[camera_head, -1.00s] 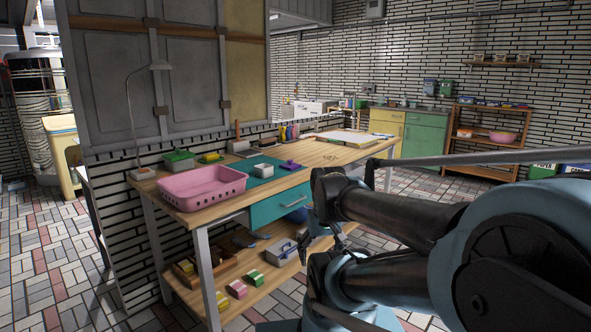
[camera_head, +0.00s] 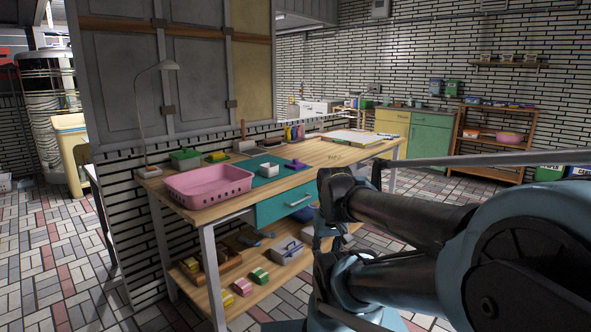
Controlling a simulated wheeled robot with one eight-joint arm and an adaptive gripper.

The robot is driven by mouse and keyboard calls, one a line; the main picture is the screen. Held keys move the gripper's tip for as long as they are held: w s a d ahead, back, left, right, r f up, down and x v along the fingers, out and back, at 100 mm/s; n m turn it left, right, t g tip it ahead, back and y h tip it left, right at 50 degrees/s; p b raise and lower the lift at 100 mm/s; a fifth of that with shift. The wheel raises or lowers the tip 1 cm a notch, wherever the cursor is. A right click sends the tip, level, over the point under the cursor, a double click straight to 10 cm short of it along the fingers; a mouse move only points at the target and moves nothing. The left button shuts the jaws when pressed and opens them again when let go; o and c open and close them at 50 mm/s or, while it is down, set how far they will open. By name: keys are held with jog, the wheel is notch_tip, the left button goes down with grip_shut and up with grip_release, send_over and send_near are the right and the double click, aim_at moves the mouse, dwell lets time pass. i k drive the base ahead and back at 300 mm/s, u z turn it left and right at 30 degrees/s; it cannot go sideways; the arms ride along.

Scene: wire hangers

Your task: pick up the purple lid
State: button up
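The purple lid (camera_head: 296,165) lies on the wooden workbench (camera_head: 300,178), at the right edge of a teal mat. It is small in this view and has a raised knob or handle on top. A small white container (camera_head: 271,169) stands just left of it. My arm fills the right side of the view, in front of the bench's near right part. My gripper is not clearly visible; the arm's end is hidden behind its own links. Nothing is seen touching the lid.
A pink basket (camera_head: 207,188) stands at the bench's left front, with a green box (camera_head: 185,158) behind it. A lamp (camera_head: 167,66) rises at the back left. The lower shelf (camera_head: 222,299) holds several small boxes. Tiled floor is open at left.

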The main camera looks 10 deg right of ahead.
aim_at(294, 165)
jog(key=k, duration=0.55)
jog(key=z, duration=0.25)
jog(key=i, duration=1.4)
jog(key=z, duration=0.15)
